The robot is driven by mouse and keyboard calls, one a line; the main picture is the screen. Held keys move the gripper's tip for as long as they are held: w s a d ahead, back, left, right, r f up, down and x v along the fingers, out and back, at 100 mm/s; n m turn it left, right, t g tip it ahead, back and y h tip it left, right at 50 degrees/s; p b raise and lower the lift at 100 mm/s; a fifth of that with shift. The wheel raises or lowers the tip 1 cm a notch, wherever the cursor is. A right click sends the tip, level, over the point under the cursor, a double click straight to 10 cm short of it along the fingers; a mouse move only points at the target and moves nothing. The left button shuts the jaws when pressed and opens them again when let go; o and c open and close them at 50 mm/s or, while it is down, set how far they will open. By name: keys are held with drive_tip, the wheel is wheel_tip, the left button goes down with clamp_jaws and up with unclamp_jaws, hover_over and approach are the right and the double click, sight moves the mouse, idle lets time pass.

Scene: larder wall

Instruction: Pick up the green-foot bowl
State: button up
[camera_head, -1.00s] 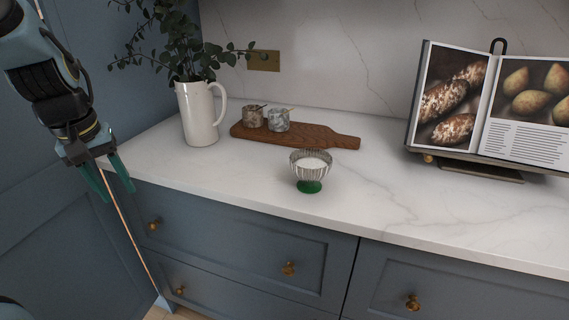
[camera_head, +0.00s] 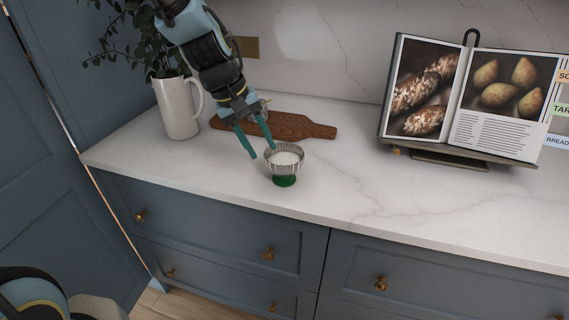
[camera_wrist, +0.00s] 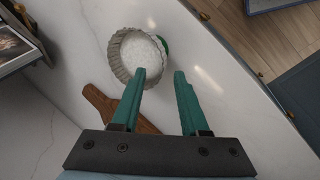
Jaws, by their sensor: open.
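The green-foot bowl (camera_head: 284,165) stands upright on the pale marble counter near its front edge. It has a ribbed silvery cup with white contents and a green foot (camera_head: 284,181). My gripper (camera_head: 262,152) is open, with teal fingers pointing down just left of and behind the bowl. In the wrist view the bowl (camera_wrist: 128,55) lies beyond the left fingertip, which overlaps its rim in the picture. My gripper (camera_wrist: 163,72) has nothing between its fingers there. Whether the finger touches the rim I cannot tell.
A white jug (camera_head: 177,108) with leafy stems stands left. An open cookbook (camera_head: 470,100) on a stand is at right. The counter between bowl and cookbook is clear.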

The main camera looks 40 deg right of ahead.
sight(266, 155)
drive_tip(key=shift+p+x, duration=0.7)
drive_tip(key=shift+x, duration=1.4)
drive_tip(key=shift+w, duration=0.1)
clamp_jaws()
